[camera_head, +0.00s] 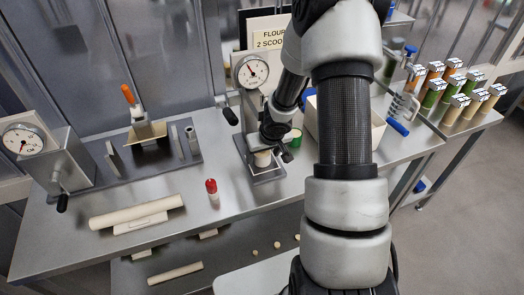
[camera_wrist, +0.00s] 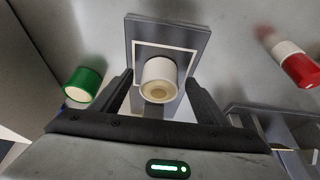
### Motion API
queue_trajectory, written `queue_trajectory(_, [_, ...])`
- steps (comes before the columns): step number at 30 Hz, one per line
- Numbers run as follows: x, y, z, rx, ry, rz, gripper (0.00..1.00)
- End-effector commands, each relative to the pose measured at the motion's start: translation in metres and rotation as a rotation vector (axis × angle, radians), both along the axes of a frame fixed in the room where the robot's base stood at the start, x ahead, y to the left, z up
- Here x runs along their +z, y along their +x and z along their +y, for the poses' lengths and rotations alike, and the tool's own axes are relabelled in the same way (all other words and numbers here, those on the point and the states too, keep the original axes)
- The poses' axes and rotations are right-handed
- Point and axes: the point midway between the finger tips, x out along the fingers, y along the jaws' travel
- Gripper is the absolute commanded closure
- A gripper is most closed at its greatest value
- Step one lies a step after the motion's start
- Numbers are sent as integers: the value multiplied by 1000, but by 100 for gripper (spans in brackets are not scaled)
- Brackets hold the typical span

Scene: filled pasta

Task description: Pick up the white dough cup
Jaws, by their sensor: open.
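The white dough cup (camera_wrist: 159,72) stands on a square metal plate (camera_wrist: 196,42) with a white outline, and pale dough shows at its open end. In the head view the cup (camera_head: 262,159) is partly hidden beneath my gripper (camera_head: 270,140), at the foot of a stand with a dial. In the wrist view my gripper (camera_wrist: 159,82) is open, with one dark finger on each side of the cup. Gaps show between the fingers and the cup.
A green container (camera_wrist: 83,82) stands close to the left finger in the wrist view. A pale bin (camera_head: 363,133) is to the right.

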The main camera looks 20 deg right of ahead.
Motion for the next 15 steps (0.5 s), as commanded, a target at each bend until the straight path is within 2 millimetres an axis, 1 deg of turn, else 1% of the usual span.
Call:
queue_trajectory(1, [5,7,0,-1,0,2,32])
queue_trajectory(2, [4,10,0,-2,1,2,32])
queue_trajectory(3, [-9,11,0,0,0,2,32])
queue_trajectory(4, [-11,12,0,-1,0,1,32])
queue_trajectory(12, [-11,13,0,-1,-1,0,32])
queue_trajectory(13, [-11,13,0,-1,-1,0,34])
queue_trajectory(15, [-11,13,0,-1,-1,0,46])
